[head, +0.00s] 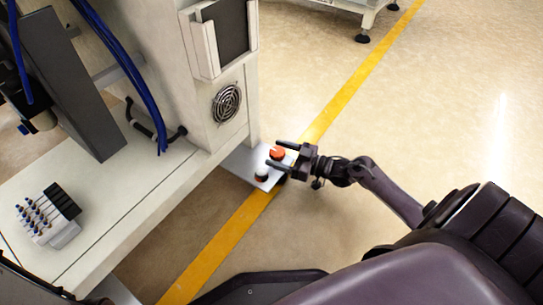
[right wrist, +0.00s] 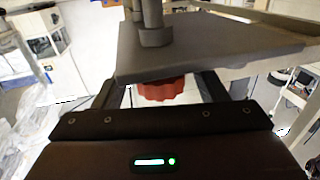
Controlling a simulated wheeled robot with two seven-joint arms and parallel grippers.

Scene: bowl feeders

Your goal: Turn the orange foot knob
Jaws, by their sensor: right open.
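The orange foot knob (head: 277,153) sits on a small pale plate (head: 238,160) that sticks out from the machine's base. A black knob (head: 261,175) is beside it on the same plate. My right gripper (head: 274,154) is open, with its two fingers on either side of the orange knob. In the right wrist view the scalloped orange-red knob (right wrist: 162,89) shows between the fingers, against a grey plate (right wrist: 205,52). A gap shows on both sides of the knob there, and whether a finger touches it is unclear. My left gripper is out of view.
The white machine housing (head: 229,135) with a round fan grille (head: 226,103) stands left of the plate. Blue hoses (head: 135,70) hang over the machine's bench (head: 110,205). A yellow floor line (head: 345,92) passes by the plate. The floor to the right is clear.

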